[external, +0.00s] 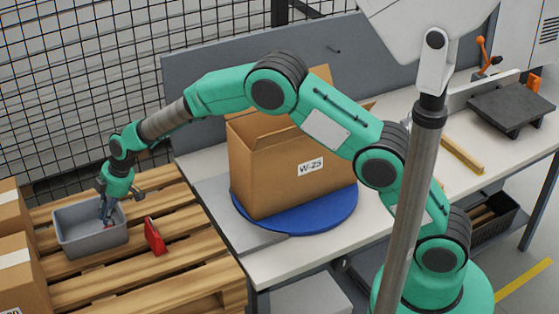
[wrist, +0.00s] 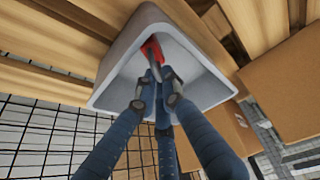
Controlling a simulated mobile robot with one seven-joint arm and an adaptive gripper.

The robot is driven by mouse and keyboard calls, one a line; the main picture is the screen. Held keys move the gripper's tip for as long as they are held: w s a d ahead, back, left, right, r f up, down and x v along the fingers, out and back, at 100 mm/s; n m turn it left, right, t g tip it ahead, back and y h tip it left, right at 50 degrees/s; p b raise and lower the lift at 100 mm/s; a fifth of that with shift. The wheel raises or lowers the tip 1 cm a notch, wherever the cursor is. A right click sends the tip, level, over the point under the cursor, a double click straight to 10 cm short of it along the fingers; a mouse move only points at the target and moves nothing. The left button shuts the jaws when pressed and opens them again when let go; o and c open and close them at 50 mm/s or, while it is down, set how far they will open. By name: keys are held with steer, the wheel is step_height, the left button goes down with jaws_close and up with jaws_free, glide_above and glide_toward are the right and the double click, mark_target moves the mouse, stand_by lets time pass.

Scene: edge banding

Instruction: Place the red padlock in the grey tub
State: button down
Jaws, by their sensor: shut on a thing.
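The grey tub (external: 92,243) stands on the wooden pallet at the left of the external view. It also fills the middle of the wrist view (wrist: 208,84). My gripper (external: 108,212) reaches down into the tub from above. In the wrist view, my blue fingers (wrist: 157,80) are closed on the red padlock (wrist: 151,47), which is inside the tub's walls. The fingers hide part of the padlock. I cannot tell whether it touches the tub's floor.
A separate red object (external: 154,236) stands on the pallet (external: 185,262), just right of the tub. Cardboard boxes (external: 20,262) stand close on the tub's left. A large carton (external: 270,170) sits on a blue disc (external: 300,217) on the bench. A wire mesh fence (external: 70,90) runs behind.

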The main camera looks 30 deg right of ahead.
steer(key=shift+f, duration=0.15)
steer(key=c, duration=1.9)
jaws_free()
steer(key=shift+o, duration=0.2)
steer(key=shift+r, duration=0.2)
steer(key=p+v, duration=0.1)
steer(key=v, duration=1.1)
